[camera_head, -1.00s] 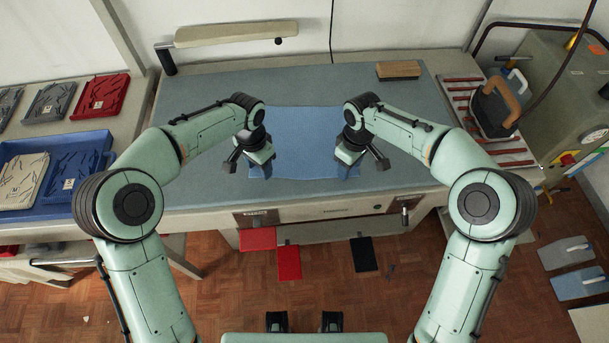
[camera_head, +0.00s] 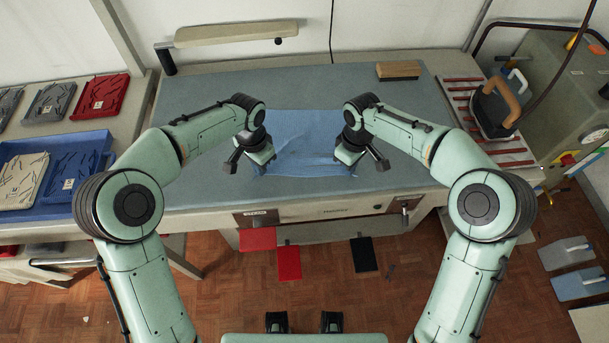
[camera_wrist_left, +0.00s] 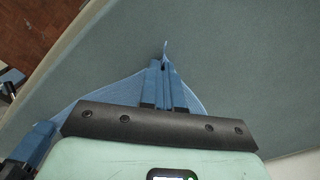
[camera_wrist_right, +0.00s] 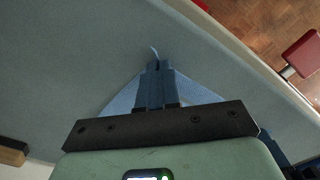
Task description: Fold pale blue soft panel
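The pale blue soft panel (camera_head: 302,132) lies on the grey-blue table top between my two arms, with creases across its middle and front. My left gripper (camera_head: 262,168) is at its front left corner; in the left wrist view its fingers (camera_wrist_left: 165,82) are closed together with a bit of cloth (camera_wrist_left: 165,48) sticking out past the tips. My right gripper (camera_head: 343,169) is at the front right corner; in the right wrist view its fingers (camera_wrist_right: 155,82) are closed with a cloth tip (camera_wrist_right: 154,52) between them. The arms partly hide both front corners.
A wooden block (camera_head: 398,69) lies at the back right of the table top (camera_head: 205,110). An iron-like tool (camera_head: 495,105) stands on a red-striped rack at right. A blue tray (camera_head: 95,142) with panels is at left. The table behind the panel is clear.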

